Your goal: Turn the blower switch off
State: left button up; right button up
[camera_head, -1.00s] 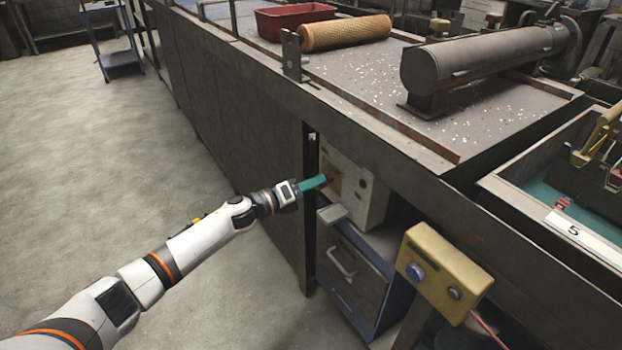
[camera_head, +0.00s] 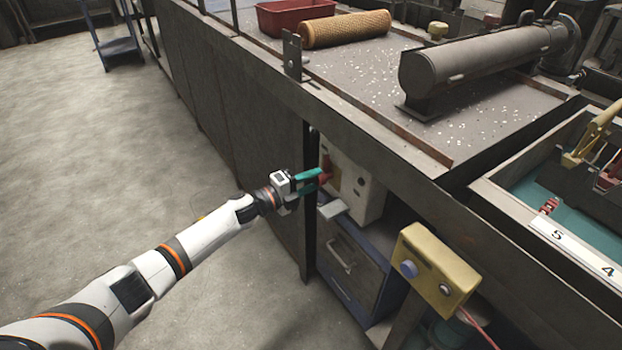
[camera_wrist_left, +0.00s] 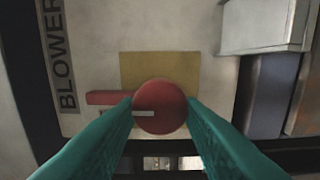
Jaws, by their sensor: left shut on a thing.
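The blower switch is a round red knob (camera_wrist_left: 160,106) with a short pale mark, on a yellow plate (camera_wrist_left: 160,66). A red bar (camera_wrist_left: 110,97) sticks out to its left in the wrist view. The label BLOWER (camera_wrist_left: 60,55) stands beside it. In the head view the red knob (camera_head: 325,177) is on the front of a pale box (camera_head: 358,190) under the bench. My left gripper (camera_head: 322,176) has its teal fingers on either side of the knob, shut on it. In the wrist view the fingertips (camera_wrist_left: 160,104) touch its sides. My right gripper is not in view.
A grey ledge (camera_head: 332,209) juts out just below the switch box, above a drawer cabinet (camera_head: 350,262). A yellow control box (camera_head: 436,270) with buttons stands to the right. The bench's dark edge (camera_head: 400,150) overhangs the box.

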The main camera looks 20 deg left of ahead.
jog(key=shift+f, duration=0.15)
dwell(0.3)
pick_arm(q)
jog(key=o, duration=1)
jog(key=shift+s+a, duration=0.4)
jog(key=shift+s, duration=0.05)
jog(key=p+v, duration=0.1)
jog(key=v, duration=1)
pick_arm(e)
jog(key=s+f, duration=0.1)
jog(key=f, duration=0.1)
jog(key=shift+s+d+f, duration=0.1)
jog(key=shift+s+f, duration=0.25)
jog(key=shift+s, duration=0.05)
